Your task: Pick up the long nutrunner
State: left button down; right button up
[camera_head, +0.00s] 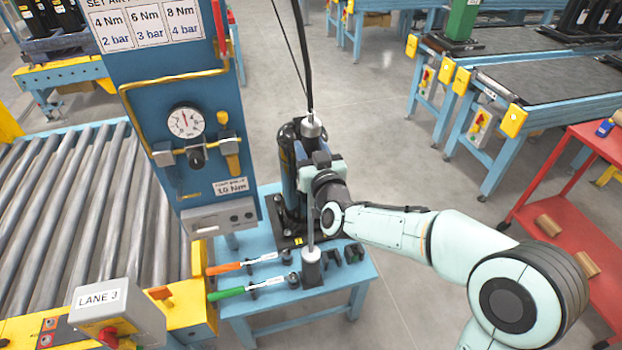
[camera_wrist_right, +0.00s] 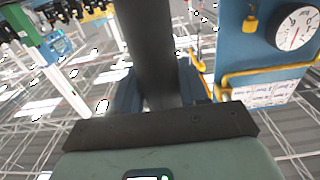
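The long nutrunner (camera_head: 311,130) stands upright at the blue table, with a black hose going up from its silver top. Its thin shaft (camera_head: 310,230) runs down to a dark holder block (camera_head: 312,267). My right gripper (camera_head: 318,172) is at its upper body, coming from the right. In the right wrist view the dark tool body (camera_wrist_right: 158,45) stands between my right gripper's two bluish fingers (camera_wrist_right: 160,92), with no clear gap on either side, so they look shut on it. The fingertips are partly hidden. My left gripper is not in view.
The blue table (camera_head: 262,318) holds an orange-handled tool (camera_head: 225,268), a green-handled tool (camera_head: 228,293) and dark sockets. A blue panel with a gauge (camera_head: 186,122) stands close at left. A roller conveyor (camera_head: 80,210) is further left. A red cart (camera_head: 560,215) stands right.

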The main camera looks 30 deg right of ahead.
grip_shut()
jog(key=shift+r, duration=0.2)
jog(key=shift+r, duration=0.1)
